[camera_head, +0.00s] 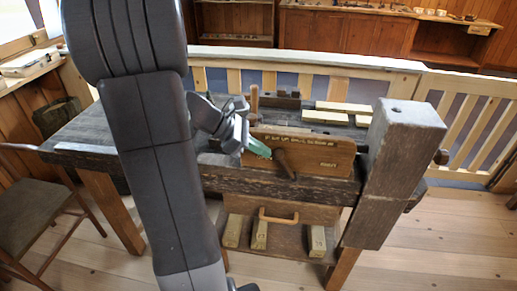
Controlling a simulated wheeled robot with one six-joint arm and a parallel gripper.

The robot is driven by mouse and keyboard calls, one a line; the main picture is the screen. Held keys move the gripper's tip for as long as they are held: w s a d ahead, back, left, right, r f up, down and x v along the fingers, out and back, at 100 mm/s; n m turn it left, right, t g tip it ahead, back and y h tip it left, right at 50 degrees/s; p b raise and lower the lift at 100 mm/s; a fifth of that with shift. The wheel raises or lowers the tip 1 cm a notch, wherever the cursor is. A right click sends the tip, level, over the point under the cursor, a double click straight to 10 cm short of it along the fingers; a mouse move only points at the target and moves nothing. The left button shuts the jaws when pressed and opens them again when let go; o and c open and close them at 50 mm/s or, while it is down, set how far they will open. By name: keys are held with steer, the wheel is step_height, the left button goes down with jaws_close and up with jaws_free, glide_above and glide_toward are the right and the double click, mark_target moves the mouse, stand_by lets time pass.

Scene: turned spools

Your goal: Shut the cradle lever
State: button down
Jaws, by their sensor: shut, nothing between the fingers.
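My gripper (262,150) has green fingertips and is shut and empty. It reaches down from the left, in front of the workbench's upright wooden board (325,155) with lettering on it. A dark wooden peg-like handle (284,163) sticks out from the board just right of the fingertips; I cannot tell whether they touch. It may be the cradle lever, but the picture does not settle this. A lighter upright wooden peg (254,100) stands behind my gripper. No cradle can be clearly made out, and my arm hides part of the bench.
The dark workbench (84,134) has a thick upright post (398,160) on its right. Pale wood blocks (346,107) lie on top. A lower shelf (285,245) holds several blocks. A chair (38,210) stands at left; a railing (300,58) runs behind. Floor at right is clear.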

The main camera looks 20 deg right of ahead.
mark_target(319, 146)
steer(key=shift+s+d+r+y+p, duration=0.3)
steer(key=shift+r+y+p, duration=0.1)
steer(key=shift+p, duration=0.25)
steer(key=shift+d, duration=0.15)
steer(key=shift+s+d+r+t+y+p, duration=0.45)
steer(key=shift+d+r+y+p, duration=0.2)
steer(key=shift+p, duration=0.85)
steer(key=shift+s+d+r+m+t+y+p, duration=0.1)
steer(key=shift+s+d+t+y+p, duration=0.35)
steer(key=shift+s+d+p, duration=1)
steer(key=shift+s+d+r+m+t+y+p, duration=0.1)
steer(key=shift+s+d+t+y+p, duration=0.15)
steer(key=shift+s+d+y+p, duration=1.2)
steer(key=shift+s+d+r+m+t+h+p, duration=0.1)
steer(key=shift+s+d+t+h+p, duration=0.2)
steer(key=shift+d+p, duration=1.25)
steer(key=shift+w+d+b, duration=0.1)
steer(key=shift+d+b, duration=0.6)
